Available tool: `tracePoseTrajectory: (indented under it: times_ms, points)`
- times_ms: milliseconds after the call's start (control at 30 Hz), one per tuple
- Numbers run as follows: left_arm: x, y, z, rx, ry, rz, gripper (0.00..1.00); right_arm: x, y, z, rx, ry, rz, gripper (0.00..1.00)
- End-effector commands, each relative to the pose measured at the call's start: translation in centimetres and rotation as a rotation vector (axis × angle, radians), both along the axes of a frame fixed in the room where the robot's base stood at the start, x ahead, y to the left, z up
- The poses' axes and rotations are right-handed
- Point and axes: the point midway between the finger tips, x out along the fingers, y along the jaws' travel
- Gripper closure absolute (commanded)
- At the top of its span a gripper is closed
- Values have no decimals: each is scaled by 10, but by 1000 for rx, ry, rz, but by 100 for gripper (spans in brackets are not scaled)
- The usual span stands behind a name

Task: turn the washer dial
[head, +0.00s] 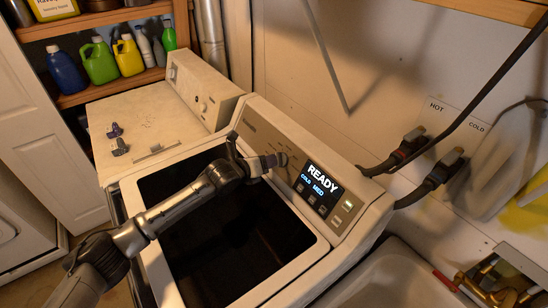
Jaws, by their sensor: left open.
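The washer (301,235) stands in the middle of the head view with its top opening uncovered and dark inside. Its slanted control panel (345,199) has a lit screen (322,178) reading READY, COLD and MED. My left gripper (270,161) is open at the panel, left of the screen. A dark round part that looks like the dial (282,159) shows at its fingertips, mostly hidden by the gripper. I cannot tell whether the fingers touch it. My right gripper is not in view.
A second white machine (160,118) with its own knob (203,106) stands behind left, with two small dark objects on top. Bottles (101,62) fill a shelf. Hoses (440,172) run along the wall at right. A sink (390,280) is at lower right.

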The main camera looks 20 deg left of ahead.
Motion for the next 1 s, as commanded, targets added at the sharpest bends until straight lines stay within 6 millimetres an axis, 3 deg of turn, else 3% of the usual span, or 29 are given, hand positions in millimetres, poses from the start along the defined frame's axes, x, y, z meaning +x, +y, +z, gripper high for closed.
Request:
tracePoseTrajectory:
  times_ms: [300,833,1000]
  points:
    - [28,-13,-10,0,1,-1,57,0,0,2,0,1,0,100]
    - [35,-16,-13,1,0,0,57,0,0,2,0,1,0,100]
    - [35,-16,-13,1,0,0,73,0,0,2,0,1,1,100]
